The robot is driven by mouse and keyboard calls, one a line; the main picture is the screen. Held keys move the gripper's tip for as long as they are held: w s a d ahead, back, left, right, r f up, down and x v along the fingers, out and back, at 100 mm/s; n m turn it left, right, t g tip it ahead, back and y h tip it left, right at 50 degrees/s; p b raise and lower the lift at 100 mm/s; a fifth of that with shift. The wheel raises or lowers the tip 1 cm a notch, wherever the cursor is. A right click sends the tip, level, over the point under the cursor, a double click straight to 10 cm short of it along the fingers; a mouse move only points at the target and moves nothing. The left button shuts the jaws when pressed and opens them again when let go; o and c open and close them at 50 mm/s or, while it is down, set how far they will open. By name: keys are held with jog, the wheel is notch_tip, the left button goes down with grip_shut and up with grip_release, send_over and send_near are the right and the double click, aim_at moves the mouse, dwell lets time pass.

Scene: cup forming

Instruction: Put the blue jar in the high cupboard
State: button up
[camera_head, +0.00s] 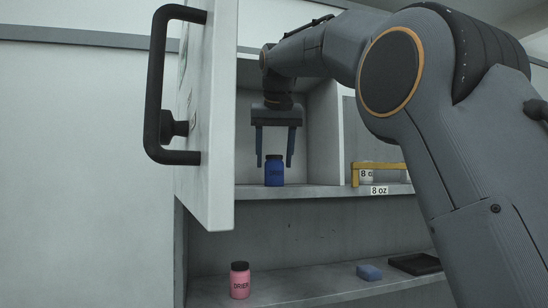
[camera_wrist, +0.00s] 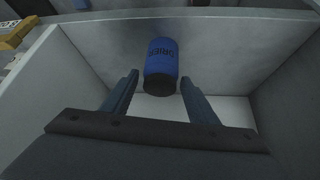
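The blue jar (camera_head: 274,172) with a dark lid stands upright on the floor of the high cupboard (camera_head: 300,192). In the wrist view the two fingers of my gripper (camera_wrist: 158,78) are spread apart on either side of the jar's lid, with gaps visible. The cupboard door (camera_head: 208,120) with a black handle stands open on the left.
A pink jar (camera_head: 240,281) stands on the lower shelf (camera_head: 300,284). A blue block (camera_head: 369,272) and a black tray (camera_head: 415,264) lie right of it. A yellow rack (camera_head: 378,166) with a white cup (camera_head: 366,176) stands right of the cupboard's side wall.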

jog(key=shift+o, duration=0.4)
jog(key=shift+r, duration=0.25)
jog(key=v, duration=1.1)
jog(key=shift+s+r, duration=0.25)
jog(key=shift+r, duration=0.1)
